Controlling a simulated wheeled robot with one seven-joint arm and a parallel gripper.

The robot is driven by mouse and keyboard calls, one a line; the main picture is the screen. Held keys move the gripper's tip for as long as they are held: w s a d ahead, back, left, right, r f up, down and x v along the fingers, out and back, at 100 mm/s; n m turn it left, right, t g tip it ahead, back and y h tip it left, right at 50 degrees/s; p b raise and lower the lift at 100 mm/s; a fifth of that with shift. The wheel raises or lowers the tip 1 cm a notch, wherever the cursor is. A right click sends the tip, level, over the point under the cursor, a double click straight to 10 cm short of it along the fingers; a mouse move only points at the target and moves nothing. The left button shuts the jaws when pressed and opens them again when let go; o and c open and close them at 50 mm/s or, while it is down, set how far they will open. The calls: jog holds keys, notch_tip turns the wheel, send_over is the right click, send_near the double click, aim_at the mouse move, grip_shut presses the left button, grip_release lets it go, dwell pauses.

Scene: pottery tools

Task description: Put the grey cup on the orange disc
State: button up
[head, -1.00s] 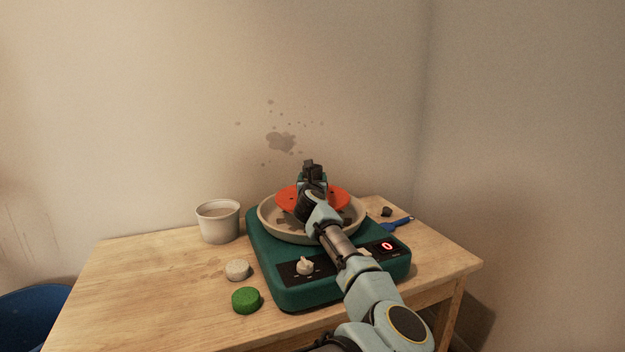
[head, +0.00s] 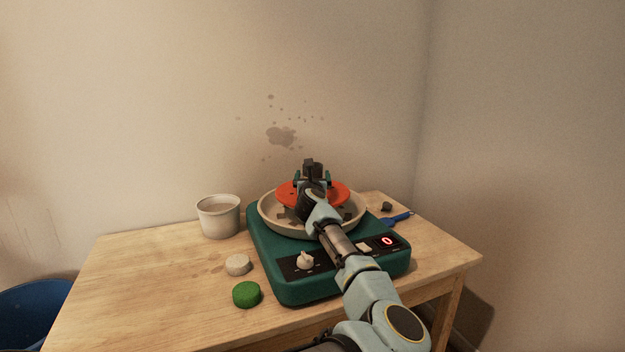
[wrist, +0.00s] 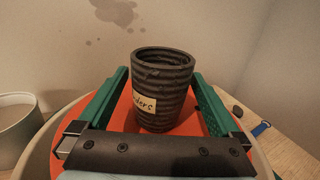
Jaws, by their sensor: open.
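The grey cup (wrist: 160,95) is dark, ribbed and hollow, with a cream label on its side. It stands upright on the orange disc (wrist: 122,115) in the wrist view. My gripper (wrist: 160,74) is open, with one green finger on each side of the cup and a gap showing on both sides. In the head view my gripper (head: 312,176) is over the orange disc (head: 340,193) and hides most of the cup.
The disc sits in a pale basin (head: 268,215) on a green wheel base (head: 290,293) with a red display. A white bucket (head: 219,218) stands left of it. A grey-white puck (head: 237,265), a green puck (head: 246,294) and a blue tool (head: 398,219) lie on the wooden table (head: 130,285).

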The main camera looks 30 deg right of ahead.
jog(key=shift+s+a, duration=0.1)
jog(key=shift+s, duration=0.15)
jog(key=b+v, duration=0.2)
jog(key=v, duration=0.9)
jog(key=shift+a+b, duration=0.2)
jog(key=shift+b, duration=0.15)
jog(key=shift+s, duration=0.2)
